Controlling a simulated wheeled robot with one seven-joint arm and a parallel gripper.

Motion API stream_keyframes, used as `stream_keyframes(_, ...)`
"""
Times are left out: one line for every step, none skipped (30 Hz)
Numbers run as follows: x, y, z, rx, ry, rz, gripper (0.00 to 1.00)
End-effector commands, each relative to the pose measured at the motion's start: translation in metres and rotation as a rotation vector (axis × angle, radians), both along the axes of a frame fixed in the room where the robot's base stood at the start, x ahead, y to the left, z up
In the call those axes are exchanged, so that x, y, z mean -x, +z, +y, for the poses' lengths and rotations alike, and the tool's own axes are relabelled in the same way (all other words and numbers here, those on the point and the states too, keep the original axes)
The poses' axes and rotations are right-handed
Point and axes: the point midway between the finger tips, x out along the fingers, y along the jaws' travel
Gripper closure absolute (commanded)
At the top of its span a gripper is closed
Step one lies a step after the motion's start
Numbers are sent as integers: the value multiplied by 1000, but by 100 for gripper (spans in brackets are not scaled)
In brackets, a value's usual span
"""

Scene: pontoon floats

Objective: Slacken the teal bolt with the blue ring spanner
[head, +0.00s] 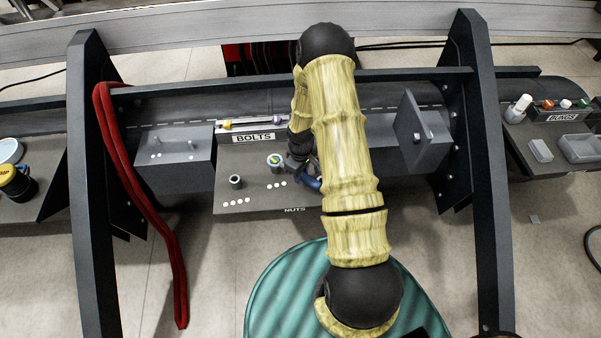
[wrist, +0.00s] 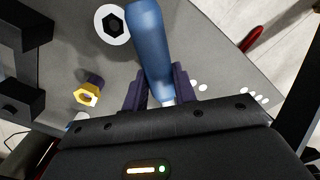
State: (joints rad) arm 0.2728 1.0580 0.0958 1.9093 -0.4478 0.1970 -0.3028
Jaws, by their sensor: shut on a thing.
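The blue ring spanner (head: 313,184) shows only in part beside my arm in the head view. In the head view my arm covers most of the gripper. A small round fitting (head: 274,160) with a pale rim and a teal and yellow middle stands left of the gripper. I cannot tell whether this is the teal bolt.
The grey board (head: 258,203) carries a BOLTS label (head: 254,137) and a dark round socket (head: 235,181). A grey block (head: 175,150) stands left and an upright plate (head: 411,122) right. A red hose (head: 150,210) hangs over the left frame.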

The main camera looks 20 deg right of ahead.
Motion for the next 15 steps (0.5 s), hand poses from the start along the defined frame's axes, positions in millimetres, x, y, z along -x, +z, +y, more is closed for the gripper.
stream_keyframes(0, 0, -2, 0, 7, 1, 100)
stream_keyframes(-1, 0, -3, 0, 13, 1, 100)
stream_keyframes(-1, 0, -3, 0, 22, 1, 100)
stream_keyframes(-2, 0, -4, 0, 29, 1, 100)
stream_keyframes(-2, 0, -5, 0, 35, 1, 100)
stream_keyframes(-3, 0, -6, 1, 43, 0, 100)
stream_keyframes(-3, 0, -6, 1, 50, 0, 100)
stream_keyframes(-3, 0, -7, 1, 56, 0, 100)
stream_keyframes(-4, 0, -7, 1, 63, 0, 100)
stream_keyframes(-4, 0, -8, 1, 67, 0, 100)
stream_keyframes(-4, 0, -8, 1, 70, 0, 100)
stream_keyframes(-4, 0, -8, 1, 72, 0, 100)
stream_keyframes(-4, 0, -8, 1, 72, 0, 100)
stream_keyframes(-4, 0, -8, 1, 72, 0, 100)
stream_keyframes(-4, 0, -8, 1, 72, 0, 100)
